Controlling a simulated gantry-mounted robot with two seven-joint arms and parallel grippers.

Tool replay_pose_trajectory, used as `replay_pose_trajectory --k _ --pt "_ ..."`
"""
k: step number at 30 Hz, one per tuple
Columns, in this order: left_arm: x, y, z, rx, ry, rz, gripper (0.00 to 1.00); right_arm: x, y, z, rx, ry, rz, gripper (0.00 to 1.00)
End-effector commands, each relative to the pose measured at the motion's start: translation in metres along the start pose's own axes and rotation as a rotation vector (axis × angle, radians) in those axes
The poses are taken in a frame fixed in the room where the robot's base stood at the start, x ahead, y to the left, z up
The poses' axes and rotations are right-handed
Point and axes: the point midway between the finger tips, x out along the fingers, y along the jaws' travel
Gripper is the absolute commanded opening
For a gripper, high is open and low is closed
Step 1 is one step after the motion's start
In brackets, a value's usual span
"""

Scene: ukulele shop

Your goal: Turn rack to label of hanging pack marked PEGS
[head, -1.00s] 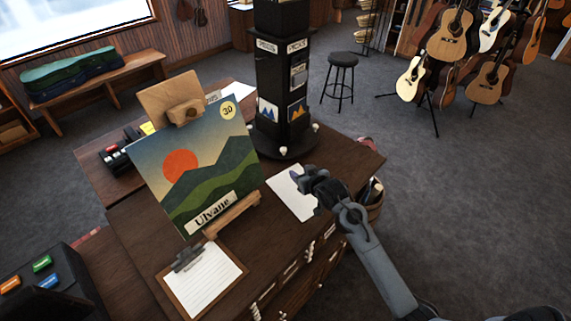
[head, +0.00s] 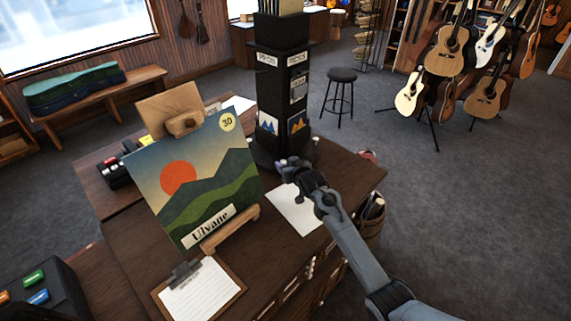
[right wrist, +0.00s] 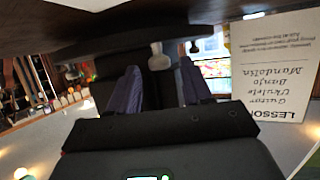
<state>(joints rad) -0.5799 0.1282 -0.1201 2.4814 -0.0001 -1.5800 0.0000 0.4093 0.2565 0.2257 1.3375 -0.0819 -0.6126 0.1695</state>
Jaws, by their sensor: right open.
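The rack (head: 269,90) is a black tower on a round base, standing at the back of the dark wooden counter. Two of its faces show, each with a white header sign; the lettering is too small to read surely. A pale pack (head: 299,92) hangs on the right face, and cards with blue and orange peaks sit lower. My right gripper (head: 292,166) is low at the front of the rack's base. In the right wrist view, its purple-grey fingers (right wrist: 157,88) are apart, with a pale knob (right wrist: 158,60) ahead between them; contact is unclear. My left gripper is out of view.
A mountain picture (head: 195,180) on a wooden easel stands left of the rack. A clipboard (head: 200,291) lies in front. A white sheet (head: 297,212) lies under my right arm. A stool (head: 340,90) and guitars stand behind on open floor.

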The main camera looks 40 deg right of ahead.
Motion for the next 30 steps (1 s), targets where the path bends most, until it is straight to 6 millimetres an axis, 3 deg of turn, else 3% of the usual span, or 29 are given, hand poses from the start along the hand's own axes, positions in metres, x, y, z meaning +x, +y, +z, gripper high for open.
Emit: replay_pose_trajectory --k 6,16,26,30 --pt "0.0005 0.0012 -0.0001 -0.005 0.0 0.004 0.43 0.0108 0.0001 -0.0004 0.0 0.0 0.0 0.49" --pt "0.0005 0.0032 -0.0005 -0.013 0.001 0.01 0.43 0.0122 0.0001 -0.0002 0.0 0.0 0.0 0.49" --pt "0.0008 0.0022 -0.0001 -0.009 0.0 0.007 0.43 0.0121 0.0001 0.0 0.0 0.0 0.0 0.0" --pt "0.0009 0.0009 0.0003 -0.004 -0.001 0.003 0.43 0.0121 0.0001 0.0001 0.0 0.0 0.0 0.0"
